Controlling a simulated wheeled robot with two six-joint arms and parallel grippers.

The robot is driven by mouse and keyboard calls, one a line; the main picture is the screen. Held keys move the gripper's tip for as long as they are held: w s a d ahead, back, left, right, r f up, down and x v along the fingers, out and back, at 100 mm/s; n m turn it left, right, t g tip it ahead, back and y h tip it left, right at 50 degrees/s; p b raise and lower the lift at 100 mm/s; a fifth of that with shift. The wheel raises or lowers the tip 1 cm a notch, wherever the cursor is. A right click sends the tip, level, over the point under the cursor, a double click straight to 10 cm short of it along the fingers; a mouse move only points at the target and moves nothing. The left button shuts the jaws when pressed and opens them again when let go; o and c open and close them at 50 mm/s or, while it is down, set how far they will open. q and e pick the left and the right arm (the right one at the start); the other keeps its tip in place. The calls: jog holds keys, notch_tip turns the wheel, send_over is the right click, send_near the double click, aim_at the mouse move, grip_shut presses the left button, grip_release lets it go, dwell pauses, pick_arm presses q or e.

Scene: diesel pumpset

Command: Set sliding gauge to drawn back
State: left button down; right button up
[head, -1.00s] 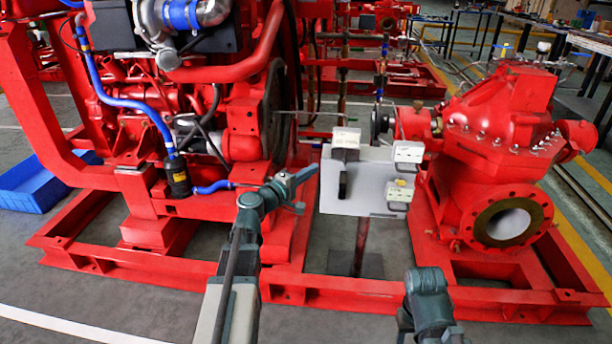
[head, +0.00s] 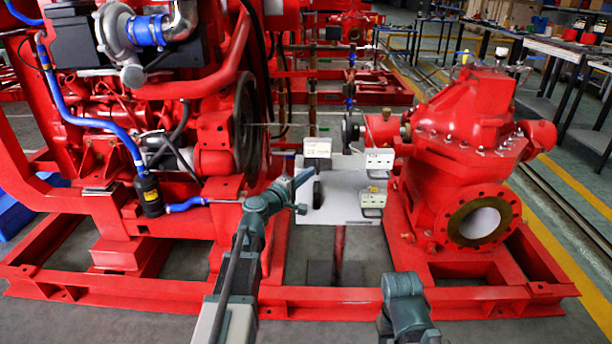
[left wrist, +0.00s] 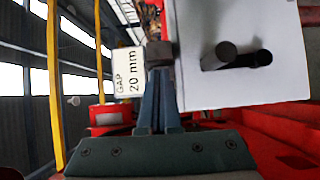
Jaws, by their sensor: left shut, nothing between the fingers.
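A pale grey panel (head: 345,205) stands on a red post between engine and pump. It carries a white block (head: 317,148) at its upper left, with a dark upright bar (head: 318,190) below it. In the left wrist view, a white tag (left wrist: 131,72) reads "GAP 20 mm" beside a dark block (left wrist: 160,54). A black peg (left wrist: 219,56) stands out from the panel. I cannot tell which part slides. My left gripper (head: 308,176) is shut and empty at the panel's left edge. In the wrist view its fingertips (left wrist: 158,75) are just below the dark block; contact is unclear.
Two more white blocks (head: 376,163) sit on the panel's right side. The red engine (head: 150,130) is to the left and the red pump (head: 465,150) to the right. A red base frame (head: 320,298) runs along the front. My right arm shows at the bottom.

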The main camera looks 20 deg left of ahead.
pick_arm(q)
jog(key=w+d, duration=0.1)
jog(key=d, duration=0.5)
jog(key=shift+w+d, duration=0.2)
jog(key=shift+w, duration=0.2)
